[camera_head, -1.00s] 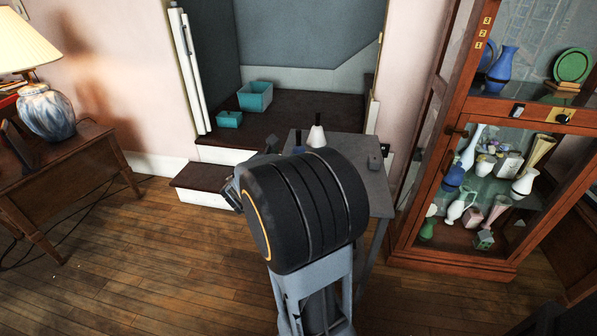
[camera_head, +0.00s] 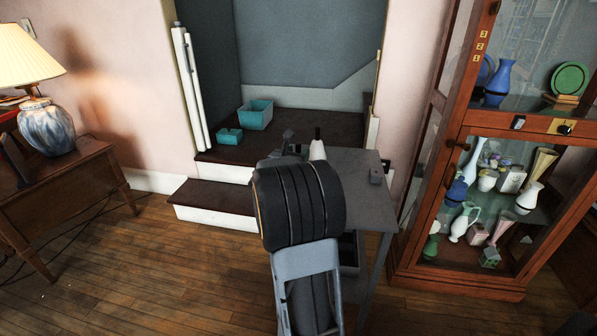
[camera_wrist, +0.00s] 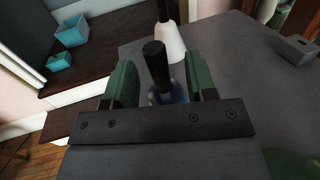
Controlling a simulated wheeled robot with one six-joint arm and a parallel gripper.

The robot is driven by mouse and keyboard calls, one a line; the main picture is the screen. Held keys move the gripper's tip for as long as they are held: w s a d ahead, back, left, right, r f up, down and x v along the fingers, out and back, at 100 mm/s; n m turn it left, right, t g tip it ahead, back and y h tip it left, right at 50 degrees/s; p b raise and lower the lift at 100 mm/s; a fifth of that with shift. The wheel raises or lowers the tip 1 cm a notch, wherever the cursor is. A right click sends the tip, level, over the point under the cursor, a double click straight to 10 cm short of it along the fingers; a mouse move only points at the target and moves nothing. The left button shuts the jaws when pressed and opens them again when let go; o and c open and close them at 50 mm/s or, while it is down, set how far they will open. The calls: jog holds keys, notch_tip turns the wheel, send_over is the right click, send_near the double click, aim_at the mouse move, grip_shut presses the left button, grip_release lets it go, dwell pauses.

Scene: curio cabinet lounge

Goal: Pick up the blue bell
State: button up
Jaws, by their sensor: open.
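The blue bell (camera_wrist: 179,92) stands on the grey table (camera_wrist: 235,75) in the wrist view, its black handle pointing up. My gripper (camera_wrist: 161,66) is open, with one green finger on each side of the bell. Its bar hides the bell's lower part, and I cannot tell whether the fingers touch it. In the head view my gripper (camera_head: 289,145) is over the table's left part, and I cannot make out the blue bell there.
A white bell (camera_wrist: 170,42) with a dark handle stands just beyond the blue one. A small grey box (camera_head: 376,175) sits at the table's right. Two teal boxes (camera_head: 257,114) (camera_head: 229,136) are on the dark step. A glass cabinet (camera_head: 462,268) stands at the right.

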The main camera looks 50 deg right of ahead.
jog(key=shift+x, duration=1.5)
jog(key=shift+c, duration=0.5)
grip_shut()
